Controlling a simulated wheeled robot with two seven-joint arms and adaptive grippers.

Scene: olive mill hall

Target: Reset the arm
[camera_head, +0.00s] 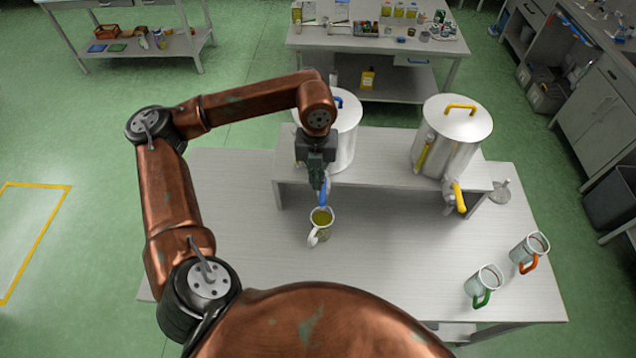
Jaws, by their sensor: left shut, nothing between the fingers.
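My left arm comes in from the left and bends over the table. Its gripper (318,186) points down, shut and empty, in front of the left steel tank. It is right by that tank's blue tap handle (323,193); whether they touch I cannot tell. Below the tap, a white-handled cup (320,222) with yellow-green liquid stands on the table. The left tank (346,135) has a blue lid handle and is partly hidden by my arm. My right gripper does not show.
The right tank (457,130) has a yellow lid handle and yellow tap (459,197). Both tanks stand on a raised shelf (385,150). Cups with green (484,284) and orange (530,252) handles stand at the table's right. The table (400,270) is clear in the front middle.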

